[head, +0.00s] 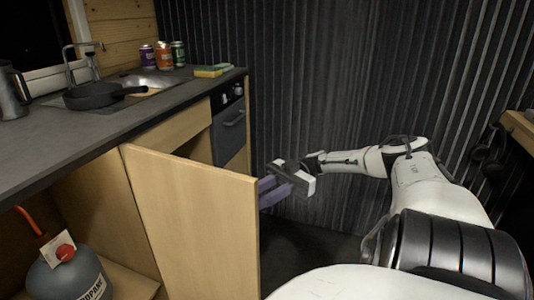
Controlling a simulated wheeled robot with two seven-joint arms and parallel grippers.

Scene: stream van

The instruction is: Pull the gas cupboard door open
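The gas cupboard door (192,222) is a pale wooden panel standing swung out from the counter, with its inner face towards me. The cupboard (105,205) is open to its left, and a grey propane bottle (68,278) with a red knob and an orange hose shows inside. My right gripper (272,190) reaches in from the right, on the far side of the door at its free edge. Its purple fingers run up to that edge, and their tips are partly hidden. I cannot tell whether they touch the door or hold a handle. My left gripper is out of view.
The dark worktop (60,135) above holds a black pan (92,95), a sink, several cans (163,55) and a sponge (210,71). An oven (229,125) is behind the door. Dark floor (310,245) lies clear right of the door, before a corrugated wall.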

